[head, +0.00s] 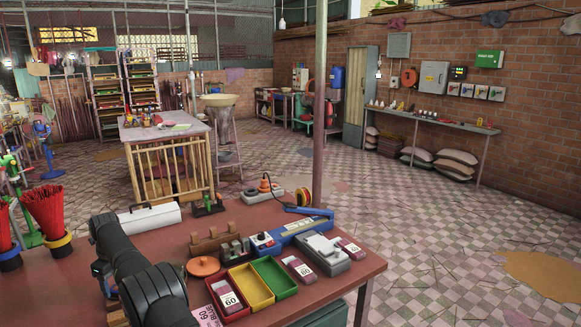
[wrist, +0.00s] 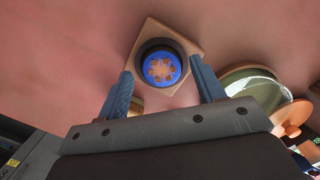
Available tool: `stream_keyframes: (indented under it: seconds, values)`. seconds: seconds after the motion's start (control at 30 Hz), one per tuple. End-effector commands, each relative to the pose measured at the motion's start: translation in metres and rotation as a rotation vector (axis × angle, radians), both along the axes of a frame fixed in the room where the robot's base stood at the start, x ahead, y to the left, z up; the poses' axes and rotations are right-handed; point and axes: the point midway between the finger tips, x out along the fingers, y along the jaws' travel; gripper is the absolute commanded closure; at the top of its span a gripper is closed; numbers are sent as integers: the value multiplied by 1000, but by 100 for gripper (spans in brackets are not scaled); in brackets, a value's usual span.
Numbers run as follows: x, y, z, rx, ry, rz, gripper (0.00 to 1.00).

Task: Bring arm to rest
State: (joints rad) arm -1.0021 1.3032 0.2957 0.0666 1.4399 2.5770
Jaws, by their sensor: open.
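My gripper (wrist: 161,76) shows in the wrist view with its two blue fingers spread apart and nothing gripped. Beyond the fingertips, a dark round piece with a blue, orange-patterned face (wrist: 160,67) sits on a tan square base (wrist: 151,32) on the reddish table (wrist: 60,65). It appears between the fingers in the picture, and I see no contact. In the head view my dark arm stands over the left part of the table (head: 345,279), and my gripper is hidden from this side.
Right of my arm are an orange lid (head: 203,266), a red tray (head: 229,293), a yellow tray (head: 252,291), a green tray (head: 275,280) and a grey device (head: 325,254). Red incense sticks (head: 46,211) stand at left.

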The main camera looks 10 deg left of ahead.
Motion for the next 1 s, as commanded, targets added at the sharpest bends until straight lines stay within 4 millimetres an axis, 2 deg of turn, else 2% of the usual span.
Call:
stream_keyframes:
  seconds: [0.37,0.53,1.0]
  values:
    - [0,0,4,-1,0,0,38]
    - [0,0,-5,-2,1,0,38]
    - [0,-9,85,2,-1,0,38]
